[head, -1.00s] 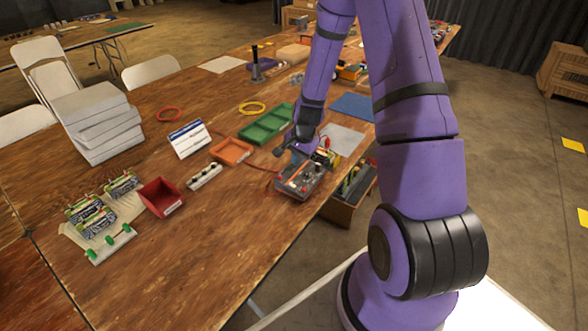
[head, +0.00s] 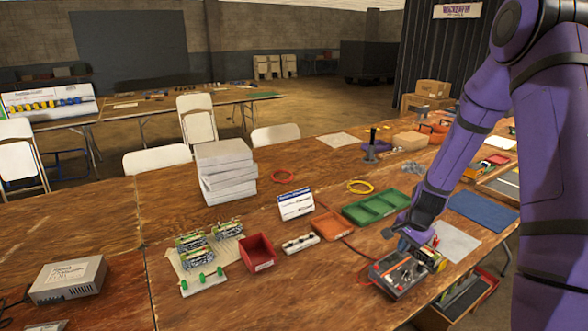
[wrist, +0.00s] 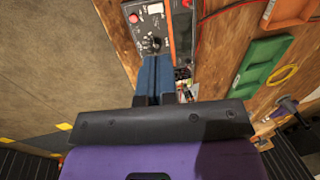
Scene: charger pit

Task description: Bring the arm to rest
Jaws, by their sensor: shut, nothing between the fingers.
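My purple arm reaches in from the right of the head view and bends down toward the table. My gripper (head: 400,243) is over or just beside a dark grey box with a red button and knobs (head: 399,276), near the table's front edge. In the wrist view, my gripper's blue fingers (wrist: 155,62) are together and empty, with their tips at the knob end of the box's panel (wrist: 146,18). I cannot tell whether the fingertips touch the box.
Green-trimmed packs (head: 207,249) lie left of the bin. Grey boxes (head: 226,172) are stacked behind.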

